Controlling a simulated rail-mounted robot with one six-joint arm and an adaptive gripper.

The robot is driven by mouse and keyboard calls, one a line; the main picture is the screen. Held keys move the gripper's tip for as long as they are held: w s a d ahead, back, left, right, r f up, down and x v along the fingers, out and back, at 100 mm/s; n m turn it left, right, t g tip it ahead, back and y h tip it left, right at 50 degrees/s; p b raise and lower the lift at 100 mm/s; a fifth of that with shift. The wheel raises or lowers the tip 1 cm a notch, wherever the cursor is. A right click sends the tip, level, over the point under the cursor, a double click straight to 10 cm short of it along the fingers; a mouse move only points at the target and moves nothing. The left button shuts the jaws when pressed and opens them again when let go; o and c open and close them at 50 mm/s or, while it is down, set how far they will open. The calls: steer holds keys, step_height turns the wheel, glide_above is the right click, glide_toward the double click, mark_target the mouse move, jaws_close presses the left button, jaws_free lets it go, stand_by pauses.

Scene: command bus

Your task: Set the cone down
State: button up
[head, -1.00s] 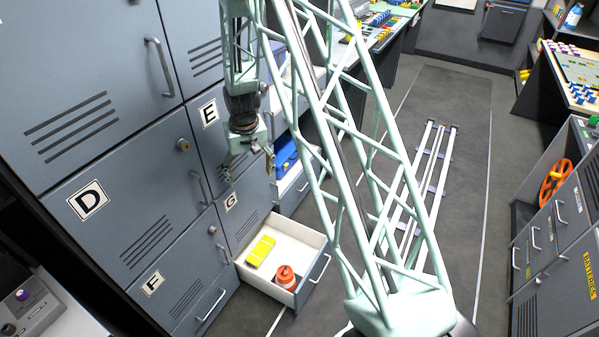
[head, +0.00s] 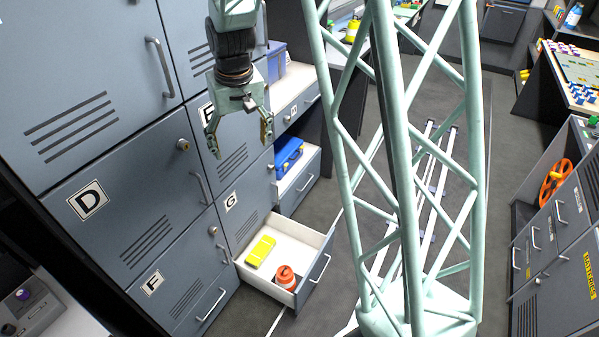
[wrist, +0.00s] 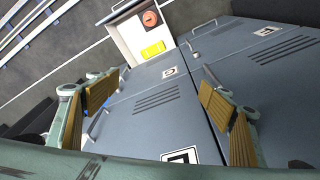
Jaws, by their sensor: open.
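My gripper (head: 240,143) hangs in front of the grey lockers, well above the open drawer. Its fingers are spread apart with nothing between them, as the wrist view also shows (wrist: 157,98). I cannot make out a clear cone in any view. A round orange object (head: 286,277) stands in the white open drawer (head: 312,237) under locker G, and shows in the wrist view (wrist: 149,18). I cannot tell whether it is a cone. A flat yellow object (head: 261,251) lies beside it, apart from it.
Grey lockers with handles (head: 157,67) fill the left. Another open drawer with a blue case (head: 288,153) is behind the gripper. A dark cabinet (head: 560,245) with an orange reel (head: 556,183) stands at right.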

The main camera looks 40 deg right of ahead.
steer(key=s+a+r, duration=0.3)
steer(key=s+r, duration=0.6)
steer(key=s+a+r, duration=0.2)
steer(key=s+r, duration=0.8)
steer(key=s+a+r+n+t, duration=0.1)
steer(key=s+r, duration=0.1)
steer(key=s, duration=0.9)
steer(key=s+a+r, duration=0.2)
steer(key=s, duration=0.9)
steer(key=shift+a+r+n+t, duration=0.15)
steer(key=shift+r+n+t, duration=0.25)
